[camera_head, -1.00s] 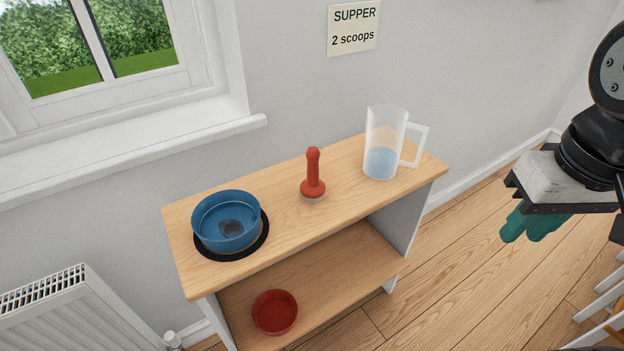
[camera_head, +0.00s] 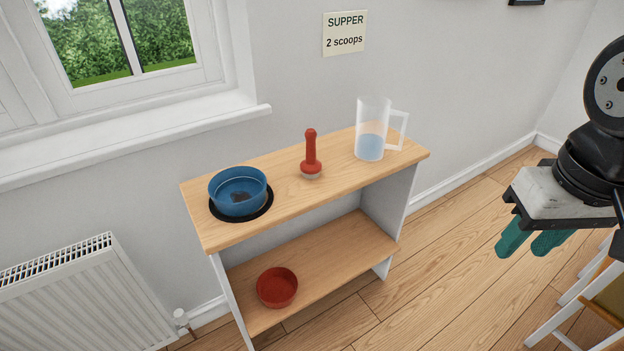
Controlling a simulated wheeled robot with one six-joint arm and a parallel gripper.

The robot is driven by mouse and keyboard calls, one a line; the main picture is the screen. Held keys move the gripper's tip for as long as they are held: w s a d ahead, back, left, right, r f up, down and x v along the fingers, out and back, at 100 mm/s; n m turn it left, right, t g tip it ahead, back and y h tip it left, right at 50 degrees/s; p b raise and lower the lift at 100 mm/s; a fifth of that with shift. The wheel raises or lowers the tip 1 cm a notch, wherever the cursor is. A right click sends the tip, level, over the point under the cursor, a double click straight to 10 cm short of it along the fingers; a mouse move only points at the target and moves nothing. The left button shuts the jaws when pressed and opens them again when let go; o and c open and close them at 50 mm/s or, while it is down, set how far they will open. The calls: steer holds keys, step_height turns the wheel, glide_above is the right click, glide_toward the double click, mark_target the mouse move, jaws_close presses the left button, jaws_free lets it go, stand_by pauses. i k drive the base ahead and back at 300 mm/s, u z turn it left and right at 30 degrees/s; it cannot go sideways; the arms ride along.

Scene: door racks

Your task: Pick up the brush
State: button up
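The brush (camera_head: 311,154) stands upright on the top of the wooden shelf unit, between a blue bowl and a clear jug. It has a red handle and a red round head with a pale base. My gripper (camera_head: 531,240) is at the right, pointing down, well apart from the brush and the shelf unit. Its two green fingers show with a gap between them and nothing in it.
The blue bowl (camera_head: 238,192) sits on a black round mat, with something dark inside. The jug (camera_head: 372,130) holds bluish liquid. A red bowl (camera_head: 277,288) is on the lower shelf (camera_head: 335,255). A radiator (camera_head: 75,300) stands left.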

mark_target(311, 168)
steer(key=u, duration=0.55)
steer(key=i, duration=1)
steer(key=z, duration=0.6)
